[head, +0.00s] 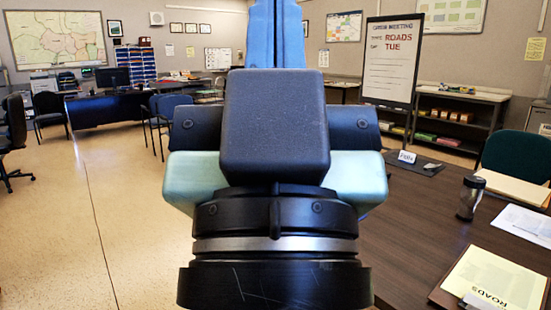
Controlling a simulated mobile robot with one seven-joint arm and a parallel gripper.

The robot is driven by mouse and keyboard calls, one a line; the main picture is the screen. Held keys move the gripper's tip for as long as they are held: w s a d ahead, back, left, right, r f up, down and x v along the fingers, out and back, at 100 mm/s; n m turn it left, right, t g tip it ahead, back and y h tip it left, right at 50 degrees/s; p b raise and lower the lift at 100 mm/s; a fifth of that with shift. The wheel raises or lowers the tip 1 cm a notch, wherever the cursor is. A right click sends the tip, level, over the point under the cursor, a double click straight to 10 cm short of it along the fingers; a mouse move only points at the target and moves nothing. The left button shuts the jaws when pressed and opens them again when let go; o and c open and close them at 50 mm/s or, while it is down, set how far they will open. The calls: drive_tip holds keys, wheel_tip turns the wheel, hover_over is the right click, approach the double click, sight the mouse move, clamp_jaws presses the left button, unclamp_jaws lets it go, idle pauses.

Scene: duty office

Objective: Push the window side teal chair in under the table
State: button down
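A dark teal chair (515,154) stands at the right, beyond the far edge of the dark wooden table (420,225). Only its backrest shows; the seat and legs are hidden behind the table. I cannot tell whether it is the window side one, as no window is clearly in view. My arm fills the middle of the head view and hides part of the table's left side. My gripper does not show, so its opening and place relative to the chair cannot be seen.
On the table are a travel mug (470,197), papers (524,224), a ROADS folder (495,280) and a dark mat (413,163). A whiteboard (390,62) and shelf (456,118) stand behind. Blue chairs (172,108) are further back. Floor (60,230) at left is clear.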

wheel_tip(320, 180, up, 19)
drive_tip(key=p, duration=1.6)
drive_tip(key=shift+p, duration=0.35)
